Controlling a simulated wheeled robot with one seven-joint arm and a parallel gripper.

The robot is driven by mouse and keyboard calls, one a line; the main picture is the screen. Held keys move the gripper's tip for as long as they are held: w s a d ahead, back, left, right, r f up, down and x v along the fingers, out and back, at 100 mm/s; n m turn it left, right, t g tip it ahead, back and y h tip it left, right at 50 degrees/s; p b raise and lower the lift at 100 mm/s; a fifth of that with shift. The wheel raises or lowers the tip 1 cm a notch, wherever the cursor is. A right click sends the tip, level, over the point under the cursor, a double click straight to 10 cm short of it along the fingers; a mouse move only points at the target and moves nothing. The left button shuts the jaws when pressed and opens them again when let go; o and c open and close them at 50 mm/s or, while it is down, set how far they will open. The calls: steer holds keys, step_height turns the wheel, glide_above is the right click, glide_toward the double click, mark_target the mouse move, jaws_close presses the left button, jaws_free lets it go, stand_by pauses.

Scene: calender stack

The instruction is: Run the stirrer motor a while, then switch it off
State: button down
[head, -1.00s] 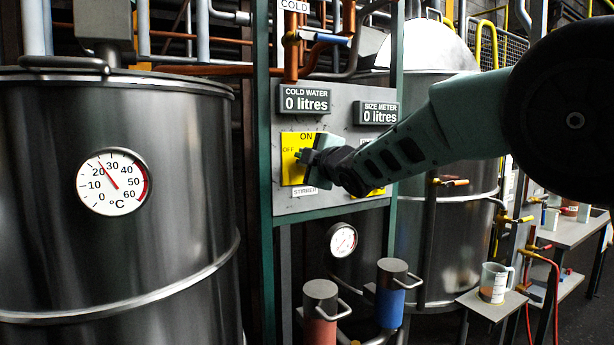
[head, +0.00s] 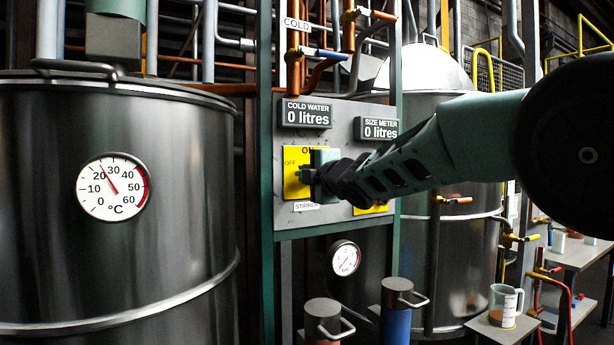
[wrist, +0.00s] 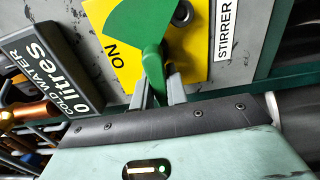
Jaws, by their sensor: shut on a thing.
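The stirrer switch is a yellow plate (head: 291,160) marked ON and OFF on the grey panel, with a STIRRER label (head: 306,206) below it. My gripper (head: 313,180) is in front of this plate and hides its right part and the handle. In the wrist view the yellow plate (wrist: 190,55) carries a green handle (wrist: 152,65) with a wide green fan-shaped part. The fingers of my gripper (wrist: 157,90) are shut around the handle's narrow end. Which mark the handle points to cannot be told for sure.
The COLD WATER display (head: 306,114) and SIZE METER display (head: 377,128) both read 0 litres. A second yellow plate (head: 371,209) is partly behind my arm. A steel tank (head: 170,240) with a dial at about 25 °C stands left. A jug (head: 503,305) stands lower right.

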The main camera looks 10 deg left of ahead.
steer(key=shift+f, duration=0.1)
steer(key=c, duration=1.4)
jaws_free()
steer(key=b+v, duration=0.5)
steer(key=v, duration=1.2)
steer(key=shift+s, duration=0.2)
steer(key=shift+d, duration=0.1)
